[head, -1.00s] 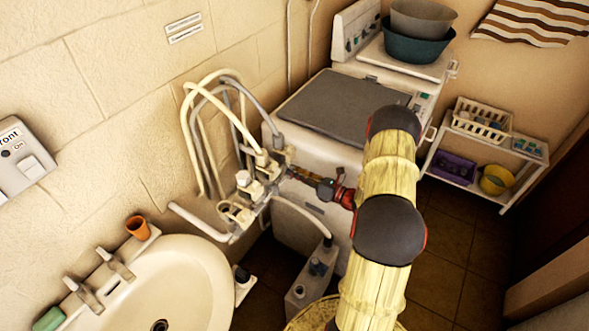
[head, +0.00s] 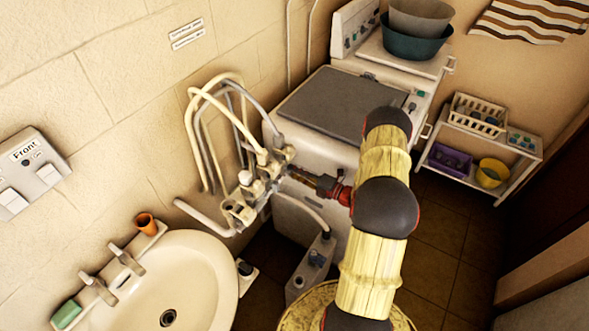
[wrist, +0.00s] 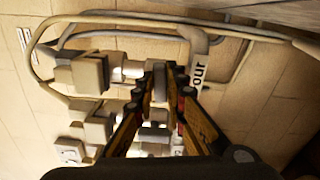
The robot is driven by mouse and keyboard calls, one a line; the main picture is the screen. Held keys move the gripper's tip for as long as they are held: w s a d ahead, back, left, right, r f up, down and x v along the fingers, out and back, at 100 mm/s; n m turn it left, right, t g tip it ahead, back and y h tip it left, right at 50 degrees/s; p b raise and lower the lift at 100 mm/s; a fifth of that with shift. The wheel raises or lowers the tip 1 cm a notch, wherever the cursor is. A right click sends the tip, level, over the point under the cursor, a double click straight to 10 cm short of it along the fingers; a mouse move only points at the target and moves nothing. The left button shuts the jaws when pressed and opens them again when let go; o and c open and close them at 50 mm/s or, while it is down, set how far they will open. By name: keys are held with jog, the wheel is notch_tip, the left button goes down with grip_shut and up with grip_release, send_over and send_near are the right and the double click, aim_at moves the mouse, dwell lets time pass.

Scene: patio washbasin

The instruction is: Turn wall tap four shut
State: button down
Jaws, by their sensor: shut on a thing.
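Wall tap four (wrist: 197,45) is a pale tap at the far end of the tap row in the wrist view. Its label is partly covered by my gripper and reads "our". My gripper (wrist: 171,84) has its two fingers around a narrow grey piece beside the label, which appears to be the tap's handle. The fingers are shut on it. In the head view my gripper (head: 290,172) reaches in from the right to the far end of the taps, and the handle is too small to make out there.
Other wall taps (head: 240,208) with hoses (head: 204,150) stand close beside my gripper. A washbasin (head: 190,270) is at the lower left, with an orange cup (head: 146,223) on its rim. A white washing machine (head: 310,215) stands behind the taps. Brown floor is open at right.

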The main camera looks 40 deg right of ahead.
jog(key=shift+d+m, duration=0.1)
jog(key=shift+m, duration=0.7)
jog(key=shift+p, duration=0.3)
jog(key=c, duration=1.9)
grip_release()
jog(key=shift+f, duration=0.1)
jog(key=shift+o, duration=0.4)
jog(key=v, duration=1.2)
